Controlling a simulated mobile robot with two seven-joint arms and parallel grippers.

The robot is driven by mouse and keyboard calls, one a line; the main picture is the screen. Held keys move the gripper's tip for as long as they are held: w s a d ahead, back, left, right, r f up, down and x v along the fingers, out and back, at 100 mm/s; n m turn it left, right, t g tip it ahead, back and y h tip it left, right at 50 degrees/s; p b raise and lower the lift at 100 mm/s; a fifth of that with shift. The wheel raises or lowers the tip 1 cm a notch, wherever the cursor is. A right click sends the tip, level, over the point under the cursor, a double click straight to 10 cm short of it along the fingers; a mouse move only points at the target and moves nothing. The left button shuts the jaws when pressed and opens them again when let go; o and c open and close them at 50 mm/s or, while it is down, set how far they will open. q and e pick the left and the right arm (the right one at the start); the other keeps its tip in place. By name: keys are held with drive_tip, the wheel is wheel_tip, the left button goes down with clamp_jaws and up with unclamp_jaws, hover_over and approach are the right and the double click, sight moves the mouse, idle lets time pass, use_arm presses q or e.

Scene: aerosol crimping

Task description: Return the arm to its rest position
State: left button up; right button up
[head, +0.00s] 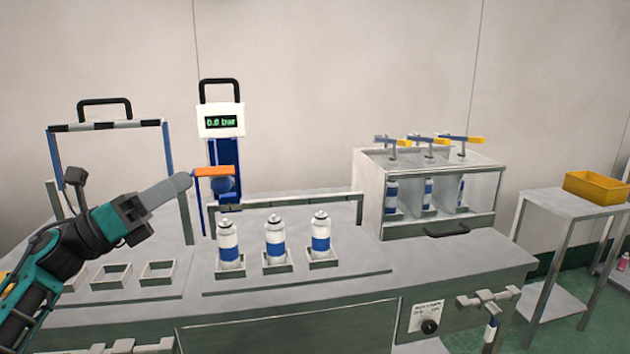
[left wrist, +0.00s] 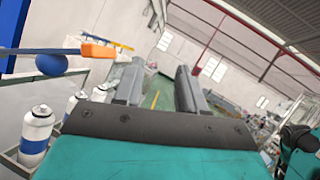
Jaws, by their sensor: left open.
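My left gripper (head: 178,187) is in the head view at the left, raised above the bench (head: 300,318) and pointing right. Its fingertips are close to the orange lever (head: 213,171) of the crimping station; whether they touch cannot be told from the head view. In the left wrist view the two fingers (left wrist: 158,90) stand apart with nothing between them. The orange lever also shows there (left wrist: 100,48), to the left of the fingers. My right gripper is not in view.
Three white cans with blue bands (head: 276,240) stand in square holders. Empty holders (head: 112,277) lie at the left, below my arm. A display (head: 221,121) reads 0.0 bar.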

use_arm(q)
drive_tip(key=s+d+f+n+t+y+p, duration=0.15)
drive_tip(key=f+n+t+y, duration=0.35)
drive_tip(key=f+n, duration=0.7)
drive_tip(key=s+f+n+t+y, duration=0.3)
drive_tip(key=f+n+y, duration=0.5)
drive_tip(key=n, duration=0.6)
drive_tip(key=s+d+f+n+g+y, duration=0.2)
drive_tip(key=s+f+n+g+y, duration=0.2)
drive_tip(key=s+f+n+g, duration=0.4)
drive_tip(key=s+f+n+p, duration=0.1)
drive_tip(key=s+f+n, duration=0.6)
drive_tip(key=s+f, duration=0.5)
drive_tip(key=shift+f+y, duration=0.3)
drive_tip(key=shift+f, duration=0.3)
